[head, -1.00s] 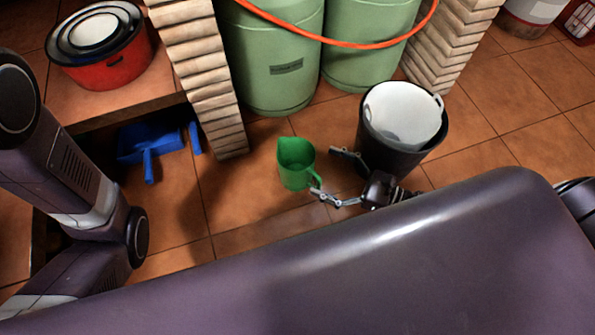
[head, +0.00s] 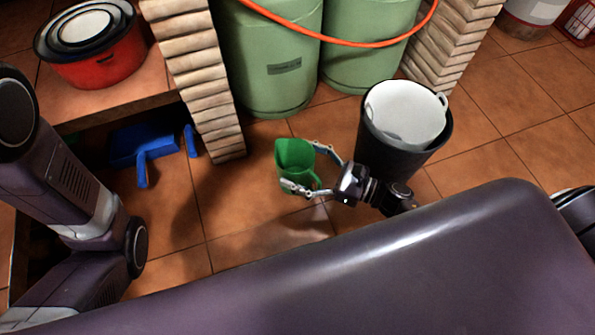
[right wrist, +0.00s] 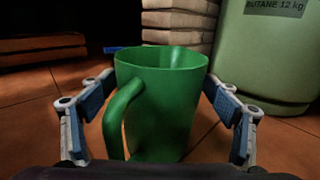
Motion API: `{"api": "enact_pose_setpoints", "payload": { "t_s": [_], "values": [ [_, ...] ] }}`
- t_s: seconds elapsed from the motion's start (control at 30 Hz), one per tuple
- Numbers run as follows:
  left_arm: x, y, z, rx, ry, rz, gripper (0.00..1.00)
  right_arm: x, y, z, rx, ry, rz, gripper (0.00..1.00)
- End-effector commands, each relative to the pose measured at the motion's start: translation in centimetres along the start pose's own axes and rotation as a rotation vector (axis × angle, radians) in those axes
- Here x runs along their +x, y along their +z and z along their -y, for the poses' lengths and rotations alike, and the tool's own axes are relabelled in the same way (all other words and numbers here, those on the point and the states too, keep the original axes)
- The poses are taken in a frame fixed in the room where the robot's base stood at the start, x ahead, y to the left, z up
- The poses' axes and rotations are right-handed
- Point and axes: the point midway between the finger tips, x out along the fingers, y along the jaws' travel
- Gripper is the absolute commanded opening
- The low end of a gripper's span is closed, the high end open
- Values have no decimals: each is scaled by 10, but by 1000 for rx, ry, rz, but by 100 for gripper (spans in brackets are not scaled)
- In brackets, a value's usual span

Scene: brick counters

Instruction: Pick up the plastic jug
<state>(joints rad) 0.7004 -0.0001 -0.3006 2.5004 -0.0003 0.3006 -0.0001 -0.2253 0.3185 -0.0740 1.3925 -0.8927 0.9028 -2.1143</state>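The green plastic jug (head: 293,168) stands upright on the tiled floor in the head view, its handle toward my right gripper. My right gripper (head: 301,167) reaches in from the right, with one finger at the far side of the jug and one at the near side. In the right wrist view the jug (right wrist: 168,100) sits between the spread fingers of my right gripper (right wrist: 165,105), its handle facing the camera. Gaps show between the fingers and the jug wall. My left gripper is not in view; only my left arm shows.
A black bin (head: 381,150) with a white bucket (head: 405,112) in it stands right of the jug. Green gas cylinders (head: 268,60) and a brick pillar (head: 205,80) are behind. A blue dustpan (head: 143,148) lies left, under a shelf with red pots (head: 95,68).

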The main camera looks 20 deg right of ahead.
Motion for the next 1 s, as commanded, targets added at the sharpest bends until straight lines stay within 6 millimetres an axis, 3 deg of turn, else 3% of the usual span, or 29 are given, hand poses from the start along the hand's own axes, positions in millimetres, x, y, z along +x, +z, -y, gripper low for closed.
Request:
{"api": "enact_pose_setpoints", "payload": {
  "t_s": [0.03,0.37,0.73,1.0],
  "values": [
    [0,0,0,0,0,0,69,0,0,0,0,0,0,73],
    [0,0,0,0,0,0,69,0,0,0,1,0,1,39],
    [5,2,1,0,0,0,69,0,7,0,0,1,1,38],
    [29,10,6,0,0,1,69,0,43,0,-2,1,2,38]
  ]
}}
